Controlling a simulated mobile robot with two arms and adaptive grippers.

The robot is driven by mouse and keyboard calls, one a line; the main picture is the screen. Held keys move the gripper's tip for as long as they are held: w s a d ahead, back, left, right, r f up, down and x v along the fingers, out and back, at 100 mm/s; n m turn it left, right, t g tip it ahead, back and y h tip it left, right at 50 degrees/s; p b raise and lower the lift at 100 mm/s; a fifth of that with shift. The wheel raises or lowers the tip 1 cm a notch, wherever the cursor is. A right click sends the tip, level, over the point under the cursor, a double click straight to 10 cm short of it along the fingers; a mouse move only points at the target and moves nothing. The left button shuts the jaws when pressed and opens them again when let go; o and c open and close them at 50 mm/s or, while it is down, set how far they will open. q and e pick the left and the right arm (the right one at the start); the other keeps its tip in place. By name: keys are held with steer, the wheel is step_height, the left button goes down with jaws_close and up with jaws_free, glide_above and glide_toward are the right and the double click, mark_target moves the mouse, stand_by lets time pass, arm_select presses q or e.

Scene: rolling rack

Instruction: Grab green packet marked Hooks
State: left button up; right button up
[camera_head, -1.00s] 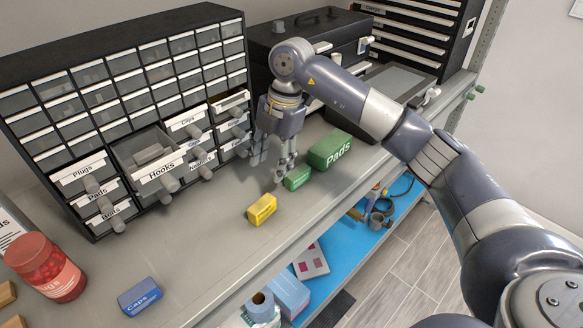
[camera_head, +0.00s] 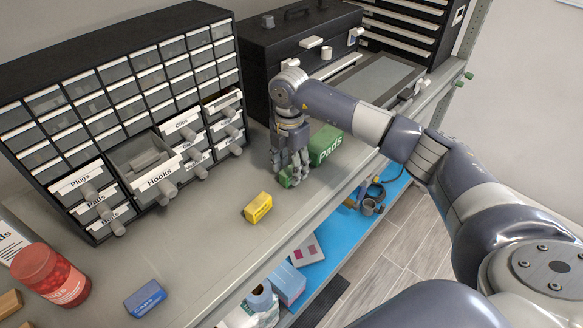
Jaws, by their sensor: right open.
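No label on this packet is readable. A larger green packet marked Pads (camera_head: 328,149) lies just behind and to the right of the fingers. An open drawer labelled Hooks (camera_head: 160,179) juts from the drawer cabinet at the left. My left gripper is not in view.
A yellow packet (camera_head: 258,207) lies in front of the gripper, and a blue packet marked Caps (camera_head: 145,298) and a red jar (camera_head: 48,274) lie further left. A black toolbox (camera_head: 297,50) stands behind.

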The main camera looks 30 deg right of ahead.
steer(key=shift+s+f, duration=0.1)
steer(key=shift+f, duration=0.7)
steer(key=c, duration=1.1)
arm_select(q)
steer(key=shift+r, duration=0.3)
arm_select(e)
jaws_close()
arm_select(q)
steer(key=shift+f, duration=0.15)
arm_select(e)
steer(key=shift+r, duration=0.1)
